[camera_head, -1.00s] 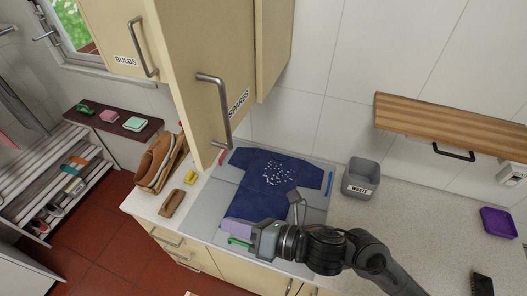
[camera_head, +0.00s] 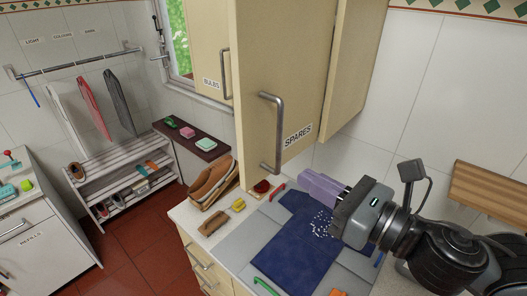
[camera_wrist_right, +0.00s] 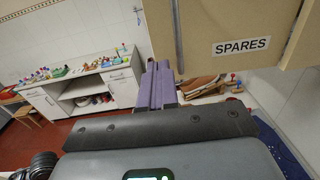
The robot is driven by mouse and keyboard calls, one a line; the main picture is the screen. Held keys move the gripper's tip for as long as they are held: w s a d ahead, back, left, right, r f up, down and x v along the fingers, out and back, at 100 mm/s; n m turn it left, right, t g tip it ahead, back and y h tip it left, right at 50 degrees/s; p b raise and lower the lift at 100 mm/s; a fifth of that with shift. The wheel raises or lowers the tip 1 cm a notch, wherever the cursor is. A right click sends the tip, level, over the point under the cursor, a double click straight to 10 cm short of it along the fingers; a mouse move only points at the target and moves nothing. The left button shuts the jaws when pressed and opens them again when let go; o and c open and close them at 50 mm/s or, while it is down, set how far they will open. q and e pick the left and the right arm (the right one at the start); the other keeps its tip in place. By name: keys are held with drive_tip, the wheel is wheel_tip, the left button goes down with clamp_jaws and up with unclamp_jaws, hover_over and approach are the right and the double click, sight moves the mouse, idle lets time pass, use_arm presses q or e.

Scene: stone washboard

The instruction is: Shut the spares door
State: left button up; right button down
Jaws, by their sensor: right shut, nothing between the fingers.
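The spares door (camera_head: 298,90) is a cream cupboard door with a "SPARES" label and a grey bar handle (camera_head: 270,132). It stands swung out from the wall cupboard. My right gripper (camera_head: 306,182), with purple fingers, is shut and empty. In the head view it shows just below the door's lower edge, fingers pointing left; I see no clear contact. In the right wrist view the fingers (camera_wrist_right: 157,82) show below the handle (camera_wrist_right: 178,40), and the labelled door (camera_wrist_right: 230,25) fills the upper right. My left gripper is out of view.
The bulbs door (camera_head: 209,50) is to the left. Below are a worktop with a blue garment (camera_head: 290,240), a yellow block (camera_head: 238,205), brown shoes (camera_head: 210,183) and a brush (camera_head: 212,225). A wooden shelf (camera_head: 490,185) is at right. The floor at left is clear.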

drive_tip(key=p, duration=0.4)
approach(251, 147)
drive_tip(key=x, duration=0.5)
drive_tip(key=shift+a+r, duration=0.1)
drive_tip(key=shift+a, duration=0.05)
drive_tip(key=shift+w+a, duration=0.45)
drive_tip(key=shift+w, duration=0.05)
drive_tip(key=shift+w+a, duration=0.1)
drive_tip(key=shift+w, duration=0.05)
